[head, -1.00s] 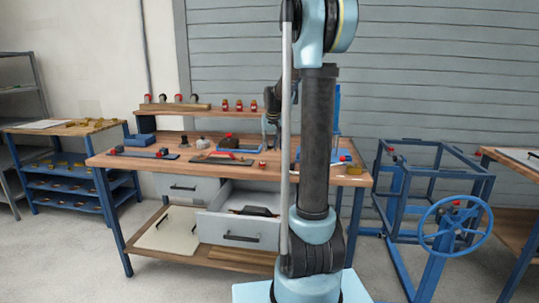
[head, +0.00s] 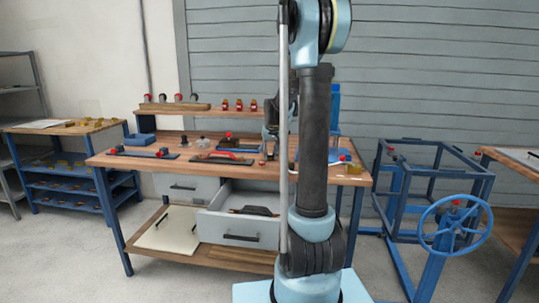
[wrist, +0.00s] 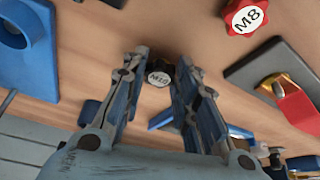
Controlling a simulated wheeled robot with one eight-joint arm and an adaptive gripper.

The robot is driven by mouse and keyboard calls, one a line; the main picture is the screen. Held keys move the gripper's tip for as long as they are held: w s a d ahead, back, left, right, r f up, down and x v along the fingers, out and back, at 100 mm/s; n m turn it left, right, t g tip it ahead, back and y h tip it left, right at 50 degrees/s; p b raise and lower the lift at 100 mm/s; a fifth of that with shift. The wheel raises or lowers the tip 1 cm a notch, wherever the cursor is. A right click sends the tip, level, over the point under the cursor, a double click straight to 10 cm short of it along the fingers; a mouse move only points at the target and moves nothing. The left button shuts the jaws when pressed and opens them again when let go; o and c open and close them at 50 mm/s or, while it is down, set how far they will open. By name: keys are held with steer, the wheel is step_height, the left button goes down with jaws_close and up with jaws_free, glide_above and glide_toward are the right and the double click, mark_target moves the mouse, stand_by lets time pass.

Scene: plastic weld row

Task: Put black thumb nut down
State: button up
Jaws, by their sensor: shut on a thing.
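The black thumb nut (wrist: 160,72), with a pale M10 label, sits between the fingertips of my gripper (wrist: 158,75) in the wrist view. My gripper is shut on it. Bare wood of the bench top (wrist: 135,30) lies behind the nut. I cannot tell whether the nut touches the wood. In the head view my gripper (head: 270,152) is low over the right part of the bench, partly hidden by my arm. The nut is too small to make out there.
A red M8 knob (wrist: 245,15) lies near my gripper. A dark plate with a red-handled tool (wrist: 292,103) is to the right, and a blue block (wrist: 28,48) is to the left in the wrist view. An open drawer (head: 240,228) juts out below the bench.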

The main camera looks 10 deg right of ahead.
steer(key=shift+f, duration=0.15)
steer(key=o, duration=1)
steer(key=shift+r, duration=0.45)
steer(key=v, duration=1.2)
steer(key=shift+r, duration=0.15)
